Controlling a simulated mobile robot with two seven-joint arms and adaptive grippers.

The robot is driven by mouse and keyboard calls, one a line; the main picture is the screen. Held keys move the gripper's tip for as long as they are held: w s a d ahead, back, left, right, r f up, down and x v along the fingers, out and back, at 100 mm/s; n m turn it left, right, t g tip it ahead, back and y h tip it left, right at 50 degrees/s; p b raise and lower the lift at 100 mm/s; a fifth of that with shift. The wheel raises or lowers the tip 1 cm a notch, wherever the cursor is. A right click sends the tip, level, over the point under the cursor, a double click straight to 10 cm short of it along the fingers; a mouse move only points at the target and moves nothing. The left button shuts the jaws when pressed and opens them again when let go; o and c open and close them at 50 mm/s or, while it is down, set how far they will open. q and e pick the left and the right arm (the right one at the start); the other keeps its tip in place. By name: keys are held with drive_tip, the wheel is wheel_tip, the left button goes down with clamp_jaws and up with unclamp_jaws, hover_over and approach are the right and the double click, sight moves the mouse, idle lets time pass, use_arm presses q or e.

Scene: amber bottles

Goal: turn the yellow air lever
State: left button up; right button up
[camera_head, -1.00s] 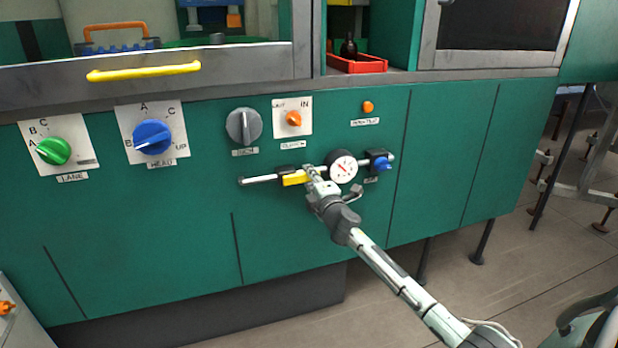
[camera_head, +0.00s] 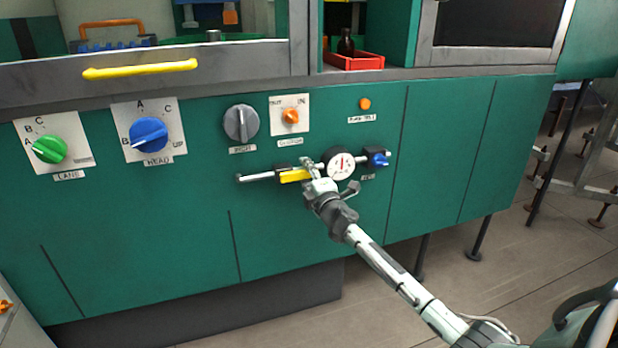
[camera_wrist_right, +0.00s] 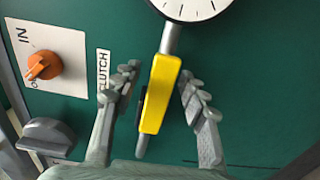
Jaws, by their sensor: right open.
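The yellow air lever (camera_head: 294,176) lies along the metal pipe on the green panel, left of the round gauge (camera_head: 341,164). It also shows in the right wrist view (camera_wrist_right: 161,94), in line with the pipe. My right gripper (camera_head: 312,172) is at the lever's right end in the head view. In the right wrist view my right gripper (camera_wrist_right: 158,85) is open, with one finger on each side of the lever and a gap on both sides. The lever's dark mount is partly hidden behind it. My left gripper is not in view.
A blue lever (camera_head: 379,160) sits on the pipe right of the gauge. Above are an orange clutch knob (camera_head: 290,116) and a grey knob (camera_head: 241,123). Blue (camera_head: 149,135) and green (camera_head: 49,149) dials are further left. A red tray (camera_head: 354,61) stands above the panel.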

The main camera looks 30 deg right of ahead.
drive_tip(key=v, duration=1.2)
drive_tip(key=shift+d+f, duration=0.1)
drive_tip(key=s+a+f+m+g, duration=0.2)
drive_tip(key=s+f+m+g, duration=0.4)
drive_tip(key=f, duration=0.6)
drive_tip(key=s+a+f+m+g, duration=0.2)
drive_tip(key=s+f+m, duration=0.1)
drive_tip(key=s+f, duration=0.7)
drive_tip(key=s+a+f+m+g+y, duration=0.1)
drive_tip(key=s+a+f+m+g, duration=0.1)
drive_tip(key=s+a+f, duration=0.3)
drive_tip(key=s+a+f+m+g+y, duration=0.2)
drive_tip(key=s+a+f+g, duration=0.2)
drive_tip(key=s+f, duration=0.3)
drive_tip(key=s+a, duration=0.1)
drive_tip(key=s, duration=0.2)
drive_tip(key=shift+s+a+m, duration=0.25)
drive_tip(key=shift+s+m, duration=0.05)
drive_tip(key=shift+m, duration=0.1)
drive_tip(key=shift+f, duration=0.1)
